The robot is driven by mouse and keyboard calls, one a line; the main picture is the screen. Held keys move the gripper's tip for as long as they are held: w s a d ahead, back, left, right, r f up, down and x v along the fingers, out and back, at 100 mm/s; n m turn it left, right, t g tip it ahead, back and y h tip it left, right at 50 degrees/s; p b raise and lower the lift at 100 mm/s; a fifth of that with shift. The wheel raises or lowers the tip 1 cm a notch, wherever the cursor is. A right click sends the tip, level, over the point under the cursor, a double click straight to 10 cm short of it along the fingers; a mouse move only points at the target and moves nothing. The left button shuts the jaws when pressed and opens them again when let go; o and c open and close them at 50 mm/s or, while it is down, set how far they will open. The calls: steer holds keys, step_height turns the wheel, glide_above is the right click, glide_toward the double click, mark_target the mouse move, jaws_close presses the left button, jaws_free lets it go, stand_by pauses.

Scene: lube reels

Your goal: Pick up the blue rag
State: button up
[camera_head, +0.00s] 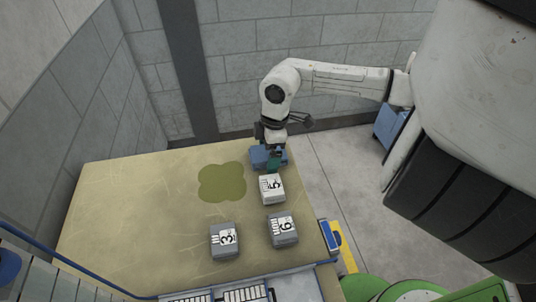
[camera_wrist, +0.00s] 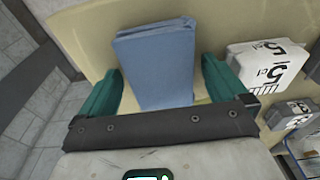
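The blue rag (camera_head: 257,157) is a folded block on the table's far right part, partly hidden by my gripper in the head view. In the wrist view the rag (camera_wrist: 156,62) lies between and beyond my two teal fingers. My gripper (camera_wrist: 162,66) is open, with one finger on each side of the rag; small gaps show, mostly at the right finger. In the head view my gripper (camera_head: 273,163) points down over the rag. Whether the fingers touch the tabletop cannot be told.
A white box marked 5 (camera_head: 271,189) stands close to the rag, near the right finger. Grey boxes marked 6 (camera_head: 283,231) and 3 (camera_head: 224,241) stand nearer the front. An olive stain (camera_head: 222,182) marks the tan table (camera_head: 130,215), whose left side is clear.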

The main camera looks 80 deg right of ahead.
steer(key=c, duration=1)
steer(key=shift+r, duration=0.1)
steer(key=shift+r, duration=0.45)
step_height(320, 180, up, 2)
steer(key=shift+r, duration=0.15)
steer(key=s+r+b, duration=0.1)
steer(key=s+r, duration=0.1)
steer(key=s+r+b, duration=0.1)
steer(key=s+r, duration=0.1)
steer(key=r, duration=0.1)
steer(key=shift+s+a, duration=0.2)
steer(key=shift+s, duration=0.15)
steer(key=s+r+b, duration=0.1)
steer(key=s+r, duration=0.1)
steer(key=s, duration=0.2)
steer(key=s+a+r+b, duration=0.1)
steer(key=s+r, duration=0.1)
steer(key=s, duration=0.3)
steer(key=shift+a+r, duration=0.2)
steer(key=shift+r, duration=0.15)
steer(key=shift+s, duration=0.1)
